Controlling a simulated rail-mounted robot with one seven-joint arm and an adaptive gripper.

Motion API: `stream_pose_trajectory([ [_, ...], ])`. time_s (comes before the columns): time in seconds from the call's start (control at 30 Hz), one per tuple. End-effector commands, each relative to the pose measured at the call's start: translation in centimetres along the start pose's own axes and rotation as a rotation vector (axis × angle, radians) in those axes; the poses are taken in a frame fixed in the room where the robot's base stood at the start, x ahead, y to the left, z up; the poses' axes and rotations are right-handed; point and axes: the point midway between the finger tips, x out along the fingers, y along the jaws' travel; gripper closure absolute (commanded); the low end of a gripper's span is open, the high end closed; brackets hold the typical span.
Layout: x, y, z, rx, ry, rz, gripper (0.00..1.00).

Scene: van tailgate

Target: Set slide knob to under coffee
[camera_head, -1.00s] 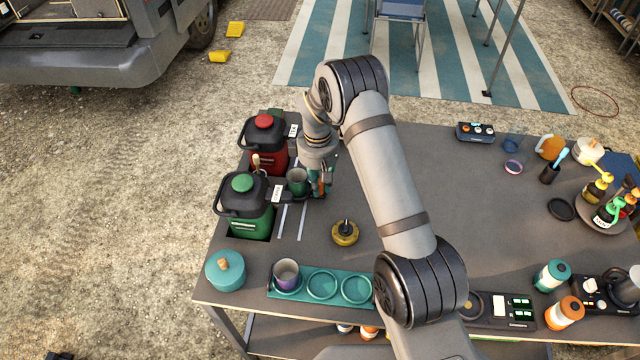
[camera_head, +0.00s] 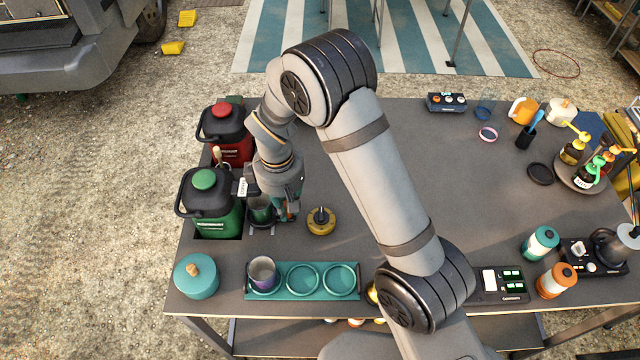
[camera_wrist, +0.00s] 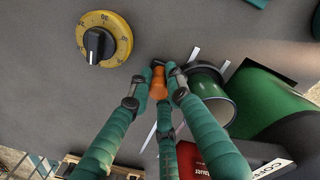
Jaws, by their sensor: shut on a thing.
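A small orange slide knob (camera_wrist: 158,86) shows in the wrist view between my fingertips. My gripper (camera_wrist: 160,78) is shut on it; in the head view my gripper (camera_head: 284,213) mostly hides it. A dark green cup (camera_wrist: 211,84) is just beside the knob; it also shows in the head view (camera_head: 261,211). White rail lines (camera_wrist: 149,138) run along the table there. The green dispenser (camera_head: 211,209) stands right behind the cup, with a label (camera_wrist: 272,168) whose visible letters begin "COFF". I cannot tell whether the cup is exactly under its outlet.
A red dispenser (camera_head: 229,136) stands farther back. A yellow dial timer (camera_head: 321,221) is right of my gripper. A teal tray (camera_head: 345,267) with a purple-grey cup (camera_head: 263,272) and a teal jar (camera_head: 197,276) are nearer the front edge. The table's middle right is clear.

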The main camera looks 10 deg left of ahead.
Motion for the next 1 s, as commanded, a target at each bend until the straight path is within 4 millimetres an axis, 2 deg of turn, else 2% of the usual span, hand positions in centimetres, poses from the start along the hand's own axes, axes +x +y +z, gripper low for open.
stream_pose_trajectory([
  [0.1, -0.02, -1.36, -0.10, -0.016, 0.001, 0.001, 1.00],
  [0.37, -0.09, -1.50, 0.03, -0.015, -0.003, -0.002, 1.00],
  [0.4, -0.08, -1.51, 0.04, -0.015, -0.004, -0.002, 0.81],
  [0.73, -0.07, -1.38, 0.02, -0.014, -0.002, -0.001, 0.62],
  [1.0, -0.15, -1.31, -0.02, -0.014, -0.001, 0.000, 0.62],
])
